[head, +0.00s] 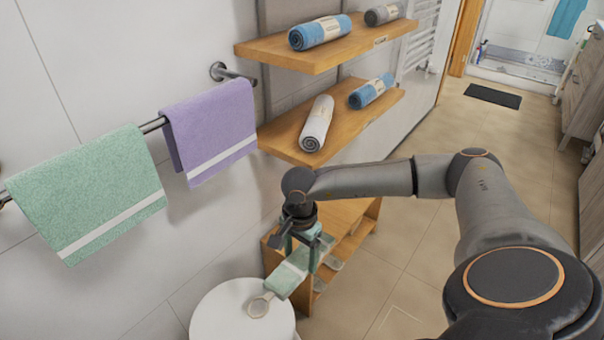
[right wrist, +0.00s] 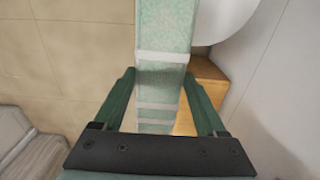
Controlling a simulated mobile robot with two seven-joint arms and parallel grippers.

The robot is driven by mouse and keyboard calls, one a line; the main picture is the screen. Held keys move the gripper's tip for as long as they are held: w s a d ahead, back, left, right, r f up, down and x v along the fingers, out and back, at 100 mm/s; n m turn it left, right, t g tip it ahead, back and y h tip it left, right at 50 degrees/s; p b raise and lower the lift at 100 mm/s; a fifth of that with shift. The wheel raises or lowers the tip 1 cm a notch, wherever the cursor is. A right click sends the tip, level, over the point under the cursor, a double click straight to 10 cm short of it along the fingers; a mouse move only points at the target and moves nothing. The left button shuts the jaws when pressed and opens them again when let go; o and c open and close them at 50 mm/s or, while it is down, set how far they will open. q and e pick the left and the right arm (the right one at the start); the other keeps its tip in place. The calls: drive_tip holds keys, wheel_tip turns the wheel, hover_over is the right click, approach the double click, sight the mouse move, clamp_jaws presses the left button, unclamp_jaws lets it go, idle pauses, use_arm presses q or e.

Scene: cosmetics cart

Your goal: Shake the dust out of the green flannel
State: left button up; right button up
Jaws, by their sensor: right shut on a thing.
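The green flannel (head: 286,279) is a pale green strip of cloth with white bands. My right gripper (head: 302,256) points down and is shut on it. In the right wrist view, the flannel (right wrist: 164,30) runs between the two green fingers of the right gripper (right wrist: 160,80) and on past their tips. In the head view it slopes down to the left, with a pale ring-shaped end (head: 259,305) over the white round top. I cannot tell whether that end touches the top. My left gripper is not in view.
A white round top (head: 232,310) stands below. A low wooden shelf (head: 345,215) is behind the gripper. A green towel (head: 85,190) and a purple towel (head: 210,125) hang on the wall rail. Wooden wall shelves (head: 290,50) hold rolled towels. Open tiled floor lies right.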

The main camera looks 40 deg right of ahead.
sight(279, 276)
drive_tip(key=a, duration=0.6)
drive_tip(key=shift+a, duration=0.2)
drive_tip(key=d+b, duration=0.1)
drive_tip(key=d, duration=0.5)
drive_tip(key=shift+d, duration=0.4)
drive_tip(key=a, duration=0.7)
drive_tip(key=d+b, duration=0.1)
drive_tip(key=d, duration=0.6)
drive_tip(key=a, duration=0.7)
drive_tip(key=d+b, duration=0.1)
drive_tip(key=d, duration=0.5)
drive_tip(key=shift+d+f, duration=0.1)
drive_tip(key=shift+d, duration=0.3)
drive_tip(key=a, duration=0.6)
drive_tip(key=shift+a, duration=0.35)
drive_tip(key=d+b, duration=0.1)
drive_tip(key=d, duration=0.5)
drive_tip(key=shift+d, duration=0.5)
